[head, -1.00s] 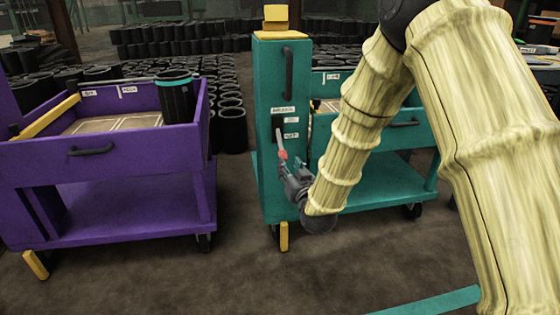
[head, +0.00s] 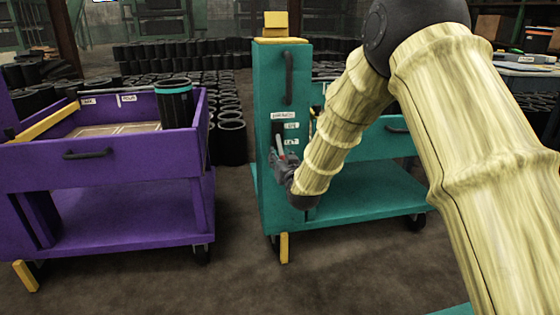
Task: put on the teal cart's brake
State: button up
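The teal cart (head: 263,205) stands right of centre. Its tall end panel carries a black handle at the top, several small white labels, and a slim pale lever (head: 280,144) beside the lower labels. The lever's lower end shows a little red. My gripper (head: 279,157) is at the lever's lower end, close against the panel. Its fingers are small and dark here, so I cannot tell whether they are open, or touching the lever. My sleeved forearm hides part of the cart's tray and shelf. A yellow foot piece (head: 284,248) hangs under the panel.
A purple cart (head: 110,175) stands at the left, with a black sleeve with a teal band (head: 175,103) in its tray. A floor gap separates the carts. Rows of black sleeves (head: 229,140) fill the back. The front floor is clear.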

grip_shut()
